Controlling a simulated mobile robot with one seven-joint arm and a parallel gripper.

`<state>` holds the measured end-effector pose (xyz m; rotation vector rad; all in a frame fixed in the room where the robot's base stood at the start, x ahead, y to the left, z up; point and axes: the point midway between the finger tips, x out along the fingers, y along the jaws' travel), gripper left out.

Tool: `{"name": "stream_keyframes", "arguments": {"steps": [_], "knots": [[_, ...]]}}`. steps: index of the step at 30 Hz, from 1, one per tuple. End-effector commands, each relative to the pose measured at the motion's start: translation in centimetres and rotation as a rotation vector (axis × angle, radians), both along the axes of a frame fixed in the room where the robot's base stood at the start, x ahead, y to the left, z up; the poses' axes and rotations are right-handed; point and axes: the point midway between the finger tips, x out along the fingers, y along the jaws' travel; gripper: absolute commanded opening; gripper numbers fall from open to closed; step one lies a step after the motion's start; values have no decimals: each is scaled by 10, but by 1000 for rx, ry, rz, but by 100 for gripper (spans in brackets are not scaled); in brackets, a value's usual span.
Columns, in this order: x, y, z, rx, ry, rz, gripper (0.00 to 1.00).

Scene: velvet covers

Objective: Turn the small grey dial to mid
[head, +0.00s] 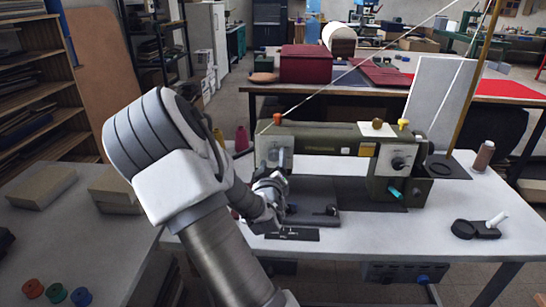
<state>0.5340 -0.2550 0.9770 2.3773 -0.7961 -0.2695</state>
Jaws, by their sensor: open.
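An olive-green sewing machine (330,140) stands on a pale table. A small round grey dial (398,163) is on the front of its right end; its pointer or setting is too small to read. My gripper (276,208) is at the machine's left end, low over the dark base plate, well to the left of the dial and apart from it. Its jaws are open, with nothing seen between them; the fingertips are small and partly hidden by my wrist.
A teal knob (395,193) sticks out below the dial. Orange (277,117) and yellow (403,124) knobs top the machine. The table front between is clear.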

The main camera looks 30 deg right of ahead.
Motion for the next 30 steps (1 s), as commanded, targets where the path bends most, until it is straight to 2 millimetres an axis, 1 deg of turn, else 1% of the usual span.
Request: {"name": "stream_keyframes", "arguments": {"steps": [14, 15, 26, 30], "knots": [[-1, 1, 0, 0, 0, 0, 72], [-1, 1, 0, 0, 0, 0, 65], [-1, 0, 0, 0, 0, 0, 0], [-1, 0, 0, 1, -1, 0, 0]]}}
